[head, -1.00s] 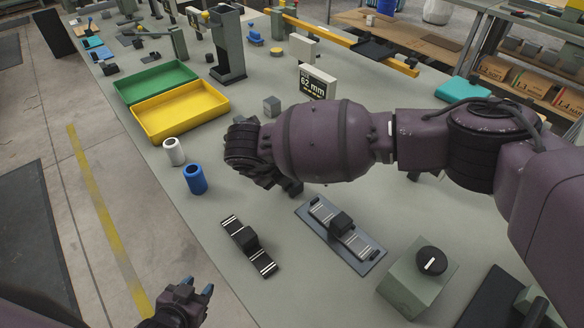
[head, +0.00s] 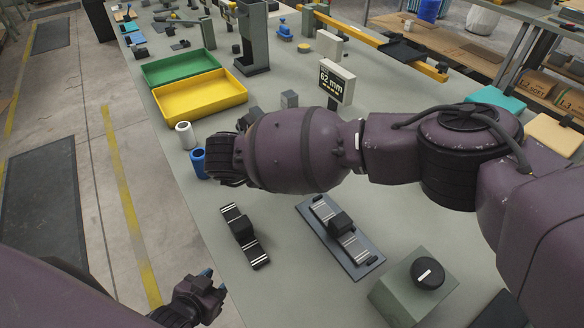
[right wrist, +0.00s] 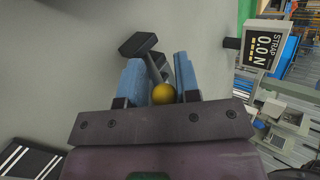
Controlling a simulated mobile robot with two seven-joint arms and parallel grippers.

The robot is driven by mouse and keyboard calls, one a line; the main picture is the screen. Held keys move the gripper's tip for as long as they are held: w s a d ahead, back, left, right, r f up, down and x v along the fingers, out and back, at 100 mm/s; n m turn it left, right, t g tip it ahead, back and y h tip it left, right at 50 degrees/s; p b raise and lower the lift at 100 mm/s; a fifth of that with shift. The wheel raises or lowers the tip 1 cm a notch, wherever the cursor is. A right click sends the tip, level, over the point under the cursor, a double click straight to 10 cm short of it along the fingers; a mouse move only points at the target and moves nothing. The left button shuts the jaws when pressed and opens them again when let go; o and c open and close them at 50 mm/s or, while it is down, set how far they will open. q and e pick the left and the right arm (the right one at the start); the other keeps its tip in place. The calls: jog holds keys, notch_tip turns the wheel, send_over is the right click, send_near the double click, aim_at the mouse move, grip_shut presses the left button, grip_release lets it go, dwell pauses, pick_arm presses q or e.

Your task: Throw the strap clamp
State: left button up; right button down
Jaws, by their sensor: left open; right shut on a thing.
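My right gripper shows in the right wrist view (right wrist: 160,85), its two blue fingers close around a grey lever rod (right wrist: 155,68). A yellow ball knob (right wrist: 163,94) sits between the fingers, and the rod runs up to a dark block (right wrist: 138,44). My left gripper (head: 207,276) is open and empty at the bottom, beside the bench's near-left edge. A display (right wrist: 262,47) in the right wrist view reads "STRAP 0.0 N".
A black striped piece (head: 242,230) and a similar one on a grey plate (head: 326,235) lie on the bench. A knob box (head: 412,290) stands at lower right.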

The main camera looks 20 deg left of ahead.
jog(key=shift+w+d+r, duration=0.2)
jog(key=shift+w+r, duration=0.15)
jog(key=shift+w, duration=0.05)
jog(key=c, duration=1.1)
grip_release()
jog(key=shift+o, duration=0.7)
jog(key=shift+d+f, duration=0.1)
jog(key=shift+s+f, duration=0.1)
jog(key=shift+s, duration=0.05)
jog(key=shift+s+a, duration=0.1)
jog(key=shift+a, duration=0.1)
